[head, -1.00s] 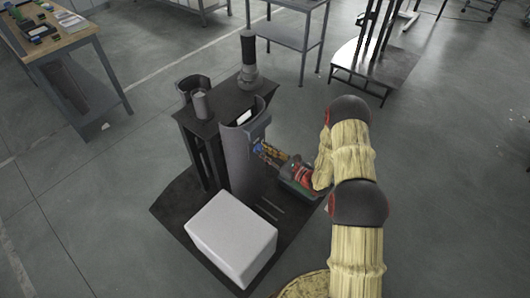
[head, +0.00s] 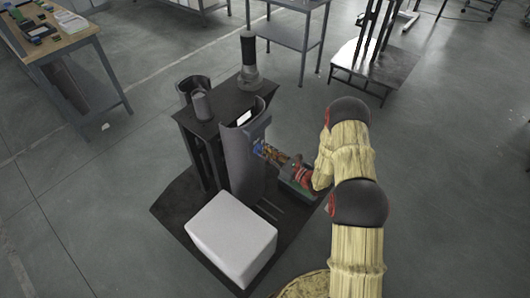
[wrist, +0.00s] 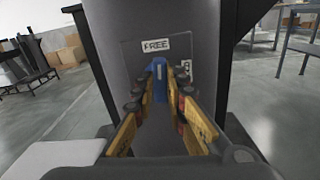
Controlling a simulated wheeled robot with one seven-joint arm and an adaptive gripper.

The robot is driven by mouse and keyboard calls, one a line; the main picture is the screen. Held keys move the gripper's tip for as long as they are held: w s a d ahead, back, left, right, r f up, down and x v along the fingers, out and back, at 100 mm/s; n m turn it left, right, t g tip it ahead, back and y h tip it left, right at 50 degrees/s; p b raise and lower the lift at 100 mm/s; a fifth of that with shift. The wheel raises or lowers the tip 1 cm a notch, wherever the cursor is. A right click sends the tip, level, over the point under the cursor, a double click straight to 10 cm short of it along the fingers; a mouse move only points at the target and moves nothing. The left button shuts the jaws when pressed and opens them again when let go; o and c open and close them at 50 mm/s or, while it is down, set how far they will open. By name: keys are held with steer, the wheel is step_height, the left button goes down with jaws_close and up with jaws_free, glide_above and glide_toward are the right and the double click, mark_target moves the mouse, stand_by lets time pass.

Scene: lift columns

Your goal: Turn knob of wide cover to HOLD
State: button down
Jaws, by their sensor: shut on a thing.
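The wide cover (head: 240,168) is a dark grey curved shell on the lift column. It fills the middle of the wrist view (wrist: 195,25). Its blue knob (wrist: 160,69) stands upright on a square plate, its top towards the FREE label (wrist: 156,46). A second label (wrist: 186,66) at the plate's right edge is partly hidden by a finger, and I cannot read it. My gripper (wrist: 161,86) has its yellow fingers on both sides of the knob, shut on it. In the head view my gripper (head: 264,150) reaches the cover from the right.
A white box (head: 231,238) stands on the dark base in front of the cover. A dark cylinder (head: 249,62) stands on the column's top plate. A workbench (head: 62,42) is at the far left and a grey table (head: 285,30) behind.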

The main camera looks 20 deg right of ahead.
steer(key=shift+w+d+f+m+p, duration=0.1)
steer(key=shift+m+p, duration=0.55)
steer(key=shift+m, duration=2.1)
steer(key=shift+w+d+f+m+p, duration=0.1)
steer(key=shift+m+p, duration=0.6)
steer(key=shift+m, duration=2)
steer(key=shift+d+m+p, duration=0.1)
steer(key=shift+m+p, duration=0.55)
steer(key=shift+m, duration=2.4)
steer(key=c, duration=1.9)
jaws_free()
steer(key=shift+o, duration=0.5)
steer(key=shift+f, duration=0.1)
steer(key=v, duration=1.2)
